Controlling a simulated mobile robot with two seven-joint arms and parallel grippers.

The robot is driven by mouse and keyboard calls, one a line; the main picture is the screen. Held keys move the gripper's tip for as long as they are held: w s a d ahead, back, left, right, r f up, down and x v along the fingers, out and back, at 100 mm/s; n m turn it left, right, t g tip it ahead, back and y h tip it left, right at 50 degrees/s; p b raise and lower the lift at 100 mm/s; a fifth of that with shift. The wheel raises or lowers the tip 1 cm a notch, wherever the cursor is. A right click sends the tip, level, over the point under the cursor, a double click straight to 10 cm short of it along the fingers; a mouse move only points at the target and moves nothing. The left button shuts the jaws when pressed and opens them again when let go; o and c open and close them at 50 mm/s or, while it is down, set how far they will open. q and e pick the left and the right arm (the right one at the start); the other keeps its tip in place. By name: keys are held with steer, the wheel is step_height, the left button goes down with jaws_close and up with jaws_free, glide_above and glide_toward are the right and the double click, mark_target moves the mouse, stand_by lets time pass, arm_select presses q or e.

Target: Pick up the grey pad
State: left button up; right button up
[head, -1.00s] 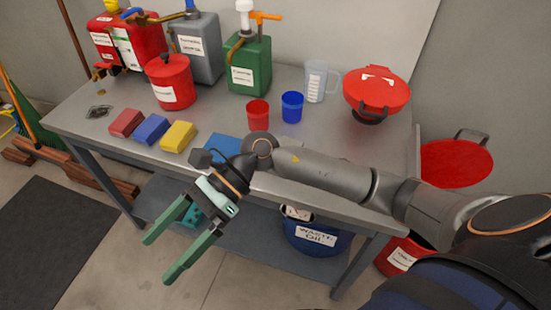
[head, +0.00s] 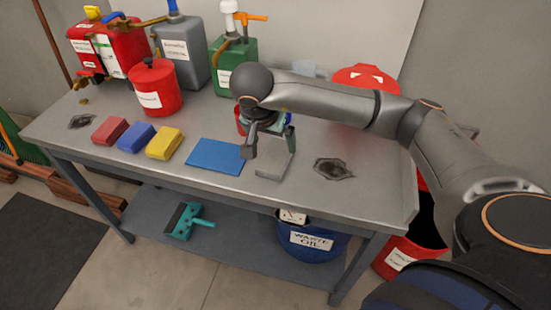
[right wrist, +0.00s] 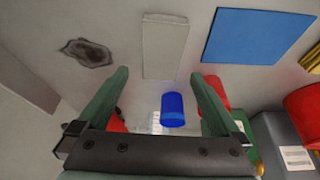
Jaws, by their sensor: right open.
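The grey pad (head: 274,171) is a thin, light grey rectangle lying flat on the workbench, just right of the blue mat (head: 214,154). My right gripper (head: 270,147) is over the bench, with its fingers partly covering the pad's far side in the head view. In the right wrist view, the grey pad (right wrist: 165,50) lies beyond the two spread green fingertips (right wrist: 160,77), and nothing is between them in contact. A blue cup (right wrist: 173,110) shows farther off between the fingers. The right gripper is open and empty. My left gripper is not in view.
The grey workbench (head: 385,197) carries red, blue and yellow blocks (head: 164,142) at left. A red canister (head: 155,88) and fuel cans stand behind. A dark stain (head: 333,168) marks the bench right of the pad. My arm hides much of the back right.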

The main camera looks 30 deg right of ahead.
mark_target(276, 155)
steer(key=x, duration=0.7)
steer(key=shift+a+f, duration=0.2)
steer(key=shift+c, duration=0.4)
steer(key=c, duration=1)
steer(key=shift+r, duration=0.1)
